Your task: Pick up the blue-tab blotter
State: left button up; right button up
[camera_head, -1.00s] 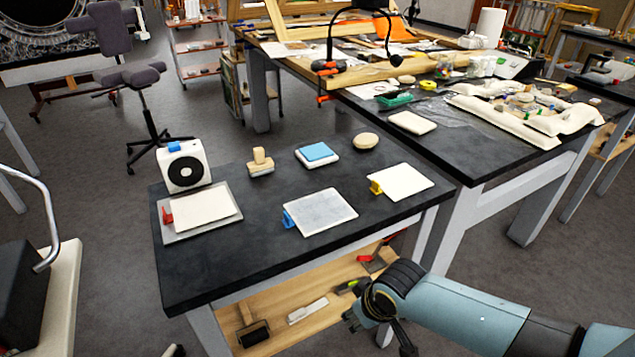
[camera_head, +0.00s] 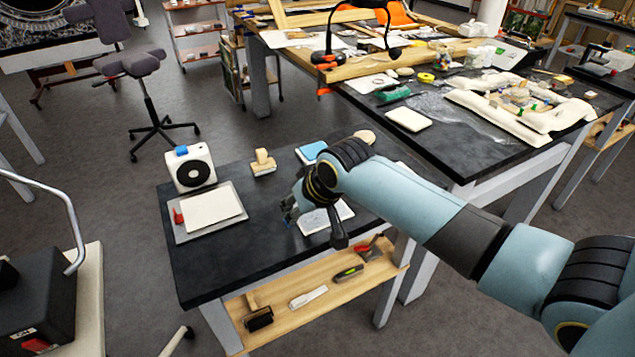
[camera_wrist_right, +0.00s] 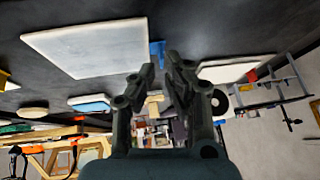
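The blue-tab blotter, a pale flat sheet (camera_head: 318,221), lies on the dark table, partly hidden behind my right arm in the head view. In the right wrist view the sheet (camera_wrist_right: 90,42) is at upper left, with its blue tab (camera_wrist_right: 157,49) at its right edge. My right gripper (camera_head: 290,212) is over the tab end of the blotter. In the wrist view my right gripper (camera_wrist_right: 162,63) is open, its fingertips parted and close to the tab; I cannot tell whether they touch it. My left gripper is not in view.
A red-tab sheet (camera_head: 212,210) on a grey board lies left. A white device with a black disc (camera_head: 191,170), a wooden stamp (camera_head: 263,163), a blue-topped block (camera_head: 312,151) and a round pale object (camera_head: 365,136) stand behind. A lower shelf (camera_head: 330,294) holds tools.

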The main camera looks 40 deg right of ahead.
jog(key=x, duration=0.3)
jog(key=shift+w+f, duration=0.2)
jog(key=shift+w, duration=0.05)
grip_shut()
jog(key=shift+r, duration=0.15)
